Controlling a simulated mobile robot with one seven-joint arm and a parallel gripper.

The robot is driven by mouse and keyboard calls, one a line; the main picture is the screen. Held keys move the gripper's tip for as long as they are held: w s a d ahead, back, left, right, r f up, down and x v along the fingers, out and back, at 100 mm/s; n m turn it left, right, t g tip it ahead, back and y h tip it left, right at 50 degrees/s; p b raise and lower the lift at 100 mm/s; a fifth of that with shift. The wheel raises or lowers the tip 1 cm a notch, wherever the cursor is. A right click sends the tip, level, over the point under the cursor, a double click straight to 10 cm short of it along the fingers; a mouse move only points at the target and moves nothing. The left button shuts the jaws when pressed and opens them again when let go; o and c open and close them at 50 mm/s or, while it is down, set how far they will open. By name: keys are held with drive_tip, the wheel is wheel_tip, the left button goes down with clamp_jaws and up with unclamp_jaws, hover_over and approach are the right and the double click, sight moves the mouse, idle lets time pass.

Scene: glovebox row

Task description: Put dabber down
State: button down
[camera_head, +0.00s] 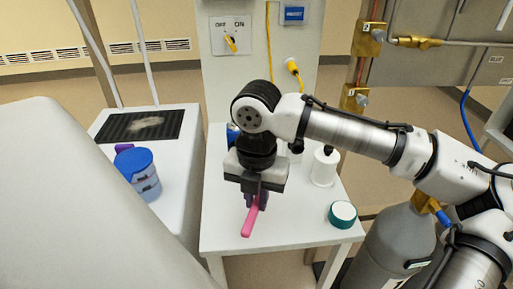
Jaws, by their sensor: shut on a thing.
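My gripper (258,198) points down above the white table (290,231), its dark body and wrist covering much of what is behind. It is shut on a slim pink thing, which I take to be the dabber (247,221). The dabber's pink end sticks out below and in front of the fingers, slanting toward the front of the table. Its upper part is hidden by the gripper. Purple shows beside the fingers; I cannot tell what it belongs to. I cannot tell whether the dabber touches the tabletop.
A white bottle with a black top (325,167) stands behind right of my gripper. A round teal-and-white container (342,214) sits near the right edge. A blue-lidded jar (138,173) and a dark mat (140,125) are on the left surface. The table's front right is clear.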

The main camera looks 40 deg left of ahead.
sight(257, 202)
drive_tip(key=shift+f, duration=2)
drive_tip(key=shift+f, duration=0.1)
drive_tip(key=c, duration=1.4)
unclamp_jaws()
wheel_tip(257, 202, up, 12)
drive_tip(key=shift+w+r+p, duration=0.1)
drive_tip(key=shift+r+p, duration=0.05)
drive_tip(key=shift+p, duration=0.15)
drive_tip(key=shift+a, duration=0.1)
